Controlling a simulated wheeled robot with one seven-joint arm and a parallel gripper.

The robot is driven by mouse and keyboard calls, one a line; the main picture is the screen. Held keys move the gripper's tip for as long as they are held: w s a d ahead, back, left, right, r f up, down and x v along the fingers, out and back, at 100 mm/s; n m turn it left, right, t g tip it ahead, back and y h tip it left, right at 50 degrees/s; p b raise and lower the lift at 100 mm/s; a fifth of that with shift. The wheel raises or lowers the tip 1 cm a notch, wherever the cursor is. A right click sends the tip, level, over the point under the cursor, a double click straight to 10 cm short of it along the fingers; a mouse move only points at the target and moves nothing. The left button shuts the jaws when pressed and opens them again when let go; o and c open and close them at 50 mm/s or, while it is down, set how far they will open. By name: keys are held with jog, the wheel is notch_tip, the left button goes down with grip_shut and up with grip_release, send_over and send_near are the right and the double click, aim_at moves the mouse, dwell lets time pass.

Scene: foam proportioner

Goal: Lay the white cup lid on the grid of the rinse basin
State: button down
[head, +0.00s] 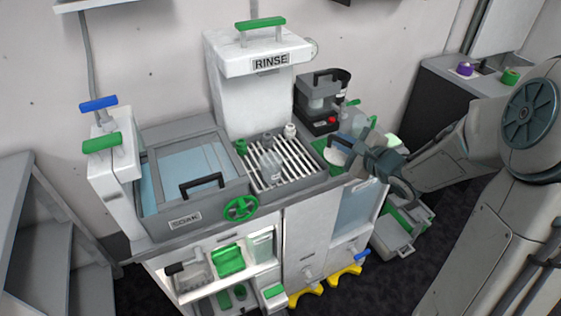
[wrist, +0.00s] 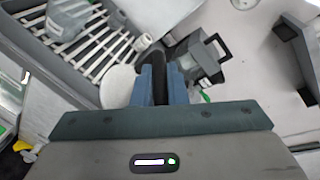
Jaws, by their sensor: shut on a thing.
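The white cup lid (head: 333,154) shows as a pale round disc at the tips of my gripper (head: 352,153). My gripper is shut on the lid just right of the rinse basin. In the wrist view the lid (wrist: 117,86) lies left of the blue fingers (wrist: 160,78), which partly hide it. The grid (head: 297,166) of the rinse basin has pale parallel bars over a dark hollow. It also shows in the wrist view (wrist: 105,52), up and left of the lid. I cannot tell the lid's exact height.
A grey translucent container (head: 272,166) and a small white fitting (head: 290,131) are at the grid. A green part (head: 241,147) is at its left edge. The RINSE tower (head: 245,90) stands behind. A dark machine (head: 318,100) stands at the back right. Bars at the grid's right look clear.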

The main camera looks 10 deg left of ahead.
jog(key=w+a+f, duration=0.2)
jog(key=a, duration=0.1)
jog(key=w+a+f+b, duration=0.1)
jog(key=w+a+f, duration=0.1)
jog(key=a, duration=0.1)
jog(key=w+a+f, duration=0.2)
jog(key=w, duration=0.1)
jog(key=shift+w+a+f+b, duration=0.1)
jog(key=shift+a+f+b, duration=0.2)
jog(key=shift+a+f, duration=0.1)
notch_tip(320, 180, down, 4)
jog(key=shift+f, duration=0.1)
jog(key=c, duration=1.5)
grip_release()
jog(key=shift+o, duration=0.2)
